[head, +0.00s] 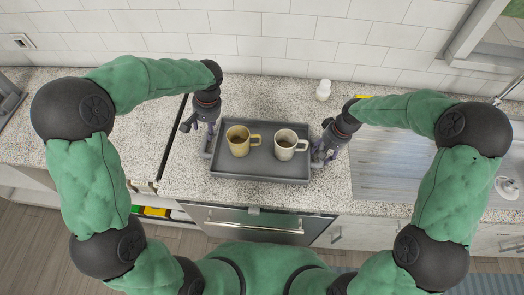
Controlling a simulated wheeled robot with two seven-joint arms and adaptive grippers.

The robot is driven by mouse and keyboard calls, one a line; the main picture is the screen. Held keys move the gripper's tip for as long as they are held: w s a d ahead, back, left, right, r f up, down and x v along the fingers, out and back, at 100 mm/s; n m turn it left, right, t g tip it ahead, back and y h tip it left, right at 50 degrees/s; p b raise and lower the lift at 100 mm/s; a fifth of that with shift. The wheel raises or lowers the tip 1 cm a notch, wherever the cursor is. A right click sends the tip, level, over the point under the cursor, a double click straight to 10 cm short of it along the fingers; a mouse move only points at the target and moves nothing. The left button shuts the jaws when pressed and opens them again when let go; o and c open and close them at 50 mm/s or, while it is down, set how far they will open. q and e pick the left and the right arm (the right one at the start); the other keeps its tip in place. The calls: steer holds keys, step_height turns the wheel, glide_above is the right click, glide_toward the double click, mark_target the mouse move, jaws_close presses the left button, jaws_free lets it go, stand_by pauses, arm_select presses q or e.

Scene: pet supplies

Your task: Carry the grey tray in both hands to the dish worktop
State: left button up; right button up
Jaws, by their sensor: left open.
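The grey tray (262,171) lies on the speckled worktop (185,178) in the middle of the head view. A yellow mug (238,147) and a whitish mug (285,150) with a brown inside stand upright on it, side by side, handles to the right. My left gripper (207,146) points down at the tray's left end and is open. My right gripper (320,158) points down at the tray's right end. Its fingers are small and partly hidden, so I cannot tell whether they are shut on the tray's handle.
A small white bottle (323,90) stands behind the tray, near the tiled wall (290,45). A ribbed metal drainboard (380,172) lies to the right. A dark gap (172,140) splits the worktop to the left. An appliance front with a bar handle (255,226) is below the tray.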

step_height(320, 180, up, 12)
steer(key=d, duration=0.2)
steer(key=shift+d, duration=0.15)
stand_by(0.4)
steer(key=shift+f, duration=0.2)
